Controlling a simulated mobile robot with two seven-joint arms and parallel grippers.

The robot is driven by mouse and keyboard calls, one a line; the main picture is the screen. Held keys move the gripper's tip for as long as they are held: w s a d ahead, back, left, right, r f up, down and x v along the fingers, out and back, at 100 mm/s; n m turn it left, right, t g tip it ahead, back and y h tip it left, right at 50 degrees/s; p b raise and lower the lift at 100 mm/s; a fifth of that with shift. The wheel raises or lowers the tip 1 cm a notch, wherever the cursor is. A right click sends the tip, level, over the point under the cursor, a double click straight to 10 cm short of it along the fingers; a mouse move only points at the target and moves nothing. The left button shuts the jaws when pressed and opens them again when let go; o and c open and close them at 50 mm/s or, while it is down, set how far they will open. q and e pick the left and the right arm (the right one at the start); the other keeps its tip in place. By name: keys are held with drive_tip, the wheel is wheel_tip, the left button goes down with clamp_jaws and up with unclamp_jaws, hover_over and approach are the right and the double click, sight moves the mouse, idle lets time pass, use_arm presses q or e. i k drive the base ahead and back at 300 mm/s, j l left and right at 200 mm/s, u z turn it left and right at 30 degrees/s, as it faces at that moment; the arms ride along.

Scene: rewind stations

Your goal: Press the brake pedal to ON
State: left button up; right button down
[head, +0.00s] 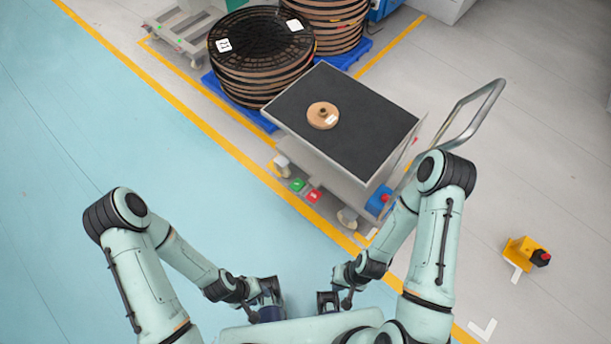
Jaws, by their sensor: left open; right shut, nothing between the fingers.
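A cart with a black top (345,118) stands ahead of me. Low on its near side are two small pedals, a green one (298,185) and a red one (314,196), side by side with pale marks too small to read. Which way the brake is set cannot be told. My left gripper (270,291) is open, close to my body, well short of the pedals. My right gripper (328,302) is shut and empty, also near my body and apart from the cart.
A small tan reel (322,116) lies on the cart top. A grey push handle (473,108) rises at its right. Stacked large reels (260,55) stand on blue pallets behind. Blue floor at left is clear.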

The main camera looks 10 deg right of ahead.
sight(311, 193)
drive_tip(key=i+j, duration=0.1)
drive_tip(key=i, duration=0.9)
drive_tip(key=j, duration=0.1)
